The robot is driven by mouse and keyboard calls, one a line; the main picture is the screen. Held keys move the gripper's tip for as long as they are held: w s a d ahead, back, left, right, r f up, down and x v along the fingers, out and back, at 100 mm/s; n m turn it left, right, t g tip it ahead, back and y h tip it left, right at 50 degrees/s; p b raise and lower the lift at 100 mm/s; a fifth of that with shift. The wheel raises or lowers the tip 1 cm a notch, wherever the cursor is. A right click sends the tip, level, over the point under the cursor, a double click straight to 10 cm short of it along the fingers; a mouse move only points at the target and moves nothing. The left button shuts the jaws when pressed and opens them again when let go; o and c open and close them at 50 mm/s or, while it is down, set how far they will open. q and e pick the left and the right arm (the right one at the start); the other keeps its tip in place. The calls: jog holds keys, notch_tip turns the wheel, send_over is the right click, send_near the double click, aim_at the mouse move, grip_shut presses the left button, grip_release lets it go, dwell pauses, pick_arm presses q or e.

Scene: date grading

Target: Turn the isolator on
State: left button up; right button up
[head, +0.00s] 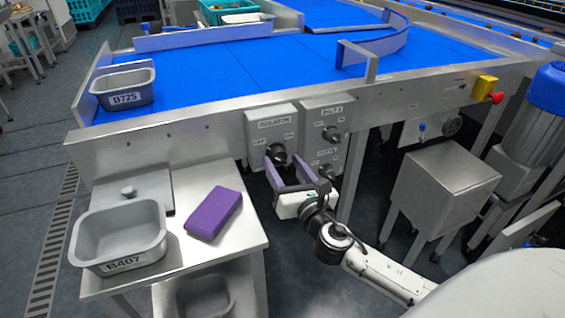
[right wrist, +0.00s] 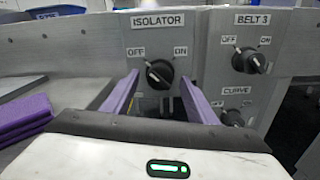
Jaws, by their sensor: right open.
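The isolator is a black rotary knob (head: 276,153) on a grey box (head: 270,124) on the conveyor's front side. In the right wrist view the knob (right wrist: 159,73) sits below the ISOLATOR label, between OFF at left and ON at right. I cannot tell surely which way its pointer is turned. My right gripper (head: 285,164) is open, its purple fingers pointing at the box. In the right wrist view the fingertips (right wrist: 160,84) stand either side of the knob, with gaps showing; contact is not visible. My left gripper is not in view.
A second box (head: 327,108) beside it carries the BELT 3 knob (right wrist: 249,60) and the CURVE knob (right wrist: 233,119). A steel side table (head: 206,170) at left holds a purple sponge (head: 214,212) and tray B407 (head: 120,232). A red stop button (head: 496,98) is at right.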

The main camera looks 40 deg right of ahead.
jog(key=shift+w+d, duration=0.15)
jog(key=shift+w, duration=0.45)
jog(key=c, duration=1.1)
jog(key=shift+o, duration=0.2)
